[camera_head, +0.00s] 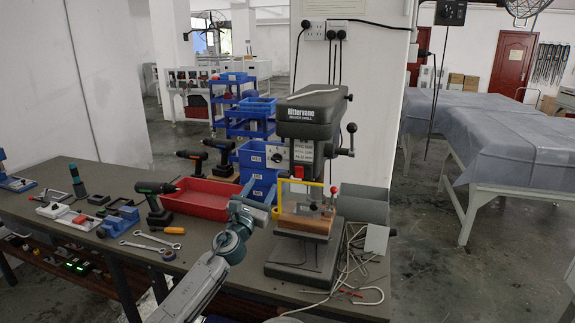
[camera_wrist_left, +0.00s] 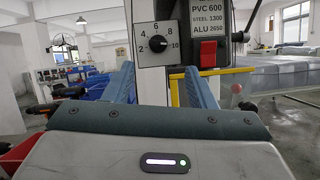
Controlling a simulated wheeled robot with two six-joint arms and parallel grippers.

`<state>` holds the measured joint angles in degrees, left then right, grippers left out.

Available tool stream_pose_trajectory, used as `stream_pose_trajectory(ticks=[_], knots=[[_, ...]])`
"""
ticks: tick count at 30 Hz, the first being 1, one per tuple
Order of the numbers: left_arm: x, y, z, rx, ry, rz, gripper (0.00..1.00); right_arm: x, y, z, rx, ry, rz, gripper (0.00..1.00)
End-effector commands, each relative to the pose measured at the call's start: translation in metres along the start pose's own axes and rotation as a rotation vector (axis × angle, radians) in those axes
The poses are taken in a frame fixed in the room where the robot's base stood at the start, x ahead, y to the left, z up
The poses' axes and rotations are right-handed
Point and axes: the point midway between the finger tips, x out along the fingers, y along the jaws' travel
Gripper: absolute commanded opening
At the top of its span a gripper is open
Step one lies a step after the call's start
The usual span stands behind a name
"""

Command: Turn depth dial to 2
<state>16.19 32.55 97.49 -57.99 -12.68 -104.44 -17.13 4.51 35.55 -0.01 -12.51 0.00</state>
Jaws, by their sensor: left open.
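The depth dial (camera_wrist_left: 157,46) is a round black knob on a white panel with a scale marked 2 to 10. It faces me in the left wrist view; which number its pointer meets is too small to tell. It also shows small on the front of the grey drill press (camera_head: 311,115) in the head view. My left gripper (camera_head: 259,184) is open and empty in front of the press, below the dial. In the left wrist view, its two blue fingers (camera_wrist_left: 162,70) stand apart on either side of the panel, with the dial above and between them. My right gripper is not in view.
A yellow guard frame (camera_head: 322,188) and a red switch (camera_wrist_left: 208,49) are right of the dial. The bench also holds a red tray (camera_head: 200,199), cordless drills (camera_head: 157,201), wrenches (camera_head: 148,246) and loose cables (camera_head: 350,262). Blue bins (camera_head: 257,156) stand behind.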

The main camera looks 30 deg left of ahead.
Motion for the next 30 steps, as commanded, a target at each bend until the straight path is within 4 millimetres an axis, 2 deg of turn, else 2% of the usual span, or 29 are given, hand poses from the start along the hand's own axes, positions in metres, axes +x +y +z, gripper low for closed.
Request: stream_pose_trajectory(ticks=[9,18,23,30], knots=[[0.051,0.0,0.002,-0.007,0.001,0.002,0.51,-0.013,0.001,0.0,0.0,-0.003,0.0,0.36],[0.093,0.0,-0.002,-0.007,0.002,0.001,0.51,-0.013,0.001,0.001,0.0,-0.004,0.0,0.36],[0.102,-0.001,-0.002,-0.006,0.003,0.0,0.51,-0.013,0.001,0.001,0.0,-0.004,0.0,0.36],[0.104,-0.001,-0.002,-0.006,0.003,0.0,0.51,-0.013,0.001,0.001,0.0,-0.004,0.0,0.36]])
